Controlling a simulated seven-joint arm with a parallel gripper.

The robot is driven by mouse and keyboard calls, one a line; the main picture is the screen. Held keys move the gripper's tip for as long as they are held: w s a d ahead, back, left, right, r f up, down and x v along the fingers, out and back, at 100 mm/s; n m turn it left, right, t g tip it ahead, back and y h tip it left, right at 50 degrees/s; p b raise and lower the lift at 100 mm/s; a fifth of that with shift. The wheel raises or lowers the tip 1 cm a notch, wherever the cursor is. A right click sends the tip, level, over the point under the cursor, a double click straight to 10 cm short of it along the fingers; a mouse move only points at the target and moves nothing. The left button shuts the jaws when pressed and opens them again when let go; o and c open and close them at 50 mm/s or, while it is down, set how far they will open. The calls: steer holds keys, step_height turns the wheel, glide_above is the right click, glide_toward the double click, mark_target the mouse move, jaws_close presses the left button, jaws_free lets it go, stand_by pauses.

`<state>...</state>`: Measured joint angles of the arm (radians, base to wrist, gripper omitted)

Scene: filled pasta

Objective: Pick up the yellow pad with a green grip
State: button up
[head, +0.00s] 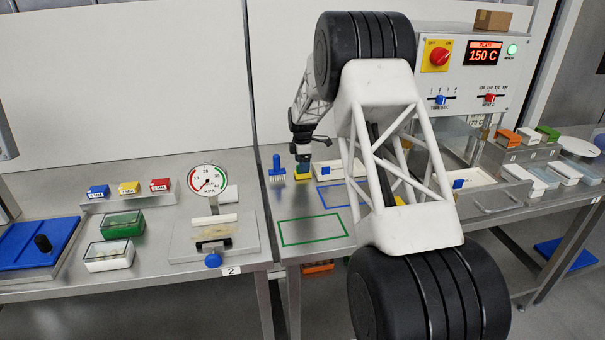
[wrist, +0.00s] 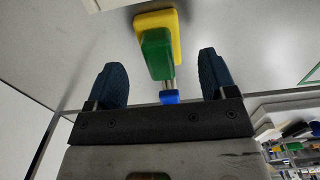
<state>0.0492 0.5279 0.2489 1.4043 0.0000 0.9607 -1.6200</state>
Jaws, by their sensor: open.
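The yellow pad (head: 303,177) with its green grip stands on the steel table below my gripper (head: 302,158) in the head view. In the wrist view the yellow pad (wrist: 173,30) is at the upper middle, with the green grip (wrist: 155,52) standing up from it. My gripper (wrist: 161,62) is open, its two dark blue fingers apart. The green grip appears in the gap between them, with space on both sides. I see no contact. In the head view the gripper's fingers are small and partly merge with the grip.
A blue brush (head: 278,168) stands just left of the pad. Its blue end (wrist: 169,97) seems to show in the wrist view. A white box (head: 329,170) lies close on the right. Green (head: 311,231) and blue outlines mark mostly clear table in front.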

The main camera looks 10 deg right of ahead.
steer(key=shift+d+f, duration=0.1)
steer(key=shift+f, duration=1.95)
steer(key=shift+c, duration=0.3)
steer(key=c, duration=0.9)
